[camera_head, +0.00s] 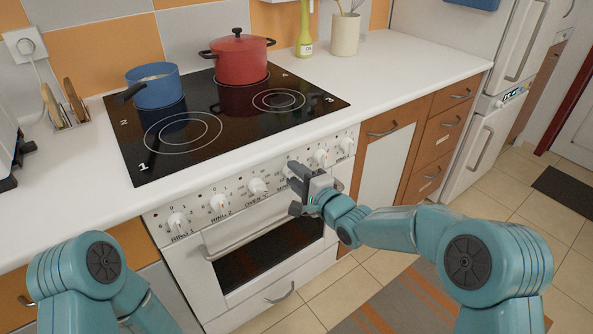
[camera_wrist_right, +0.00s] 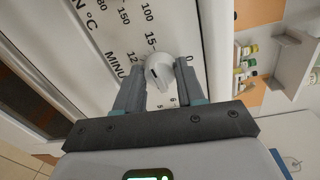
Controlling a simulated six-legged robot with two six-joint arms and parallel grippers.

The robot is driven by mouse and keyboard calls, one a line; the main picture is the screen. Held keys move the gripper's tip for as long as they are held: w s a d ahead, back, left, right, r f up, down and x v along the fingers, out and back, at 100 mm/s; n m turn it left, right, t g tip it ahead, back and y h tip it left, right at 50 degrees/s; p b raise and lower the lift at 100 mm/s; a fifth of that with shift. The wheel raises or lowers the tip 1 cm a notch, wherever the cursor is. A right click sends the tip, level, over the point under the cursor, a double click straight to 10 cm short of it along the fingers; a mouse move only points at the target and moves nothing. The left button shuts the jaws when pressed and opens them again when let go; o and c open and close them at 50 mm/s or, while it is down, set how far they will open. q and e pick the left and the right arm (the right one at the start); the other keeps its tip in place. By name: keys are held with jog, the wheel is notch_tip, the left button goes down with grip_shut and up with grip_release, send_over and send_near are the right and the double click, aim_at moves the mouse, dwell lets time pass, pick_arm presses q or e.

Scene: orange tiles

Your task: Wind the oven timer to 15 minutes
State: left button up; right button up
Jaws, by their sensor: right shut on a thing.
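The oven timer is a white knob (camera_wrist_right: 158,72) on the oven's front panel, with minute markings around it in the right wrist view. A small dark mark shows on the knob's right side, on the side of the 0; the 15 is printed above the knob. My right gripper (camera_head: 296,178) is at the panel in the head view and covers the timer there. In the right wrist view its two fingers (camera_wrist_right: 158,82) are shut on the knob, one on each side. My left arm shows at the lower left; its gripper is out of view.
More white knobs (camera_head: 257,187) line the panel on both sides. The oven door handle (camera_head: 235,243) lies below. A red pot (camera_head: 240,61) and blue saucepan (camera_head: 154,88) stand on the black hob (camera_head: 220,122). The white counter (camera_head: 400,70) at right is mostly clear.

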jog(key=shift+m+p, duration=0.3)
jog(key=shift+m, duration=0.3)
jog(key=o, duration=1)
jog(key=shift+o, duration=0.2)
jog(key=v, duration=1.6)
jog(key=shift+s+d, duration=0.1)
jog(key=shift+s, duration=0.05)
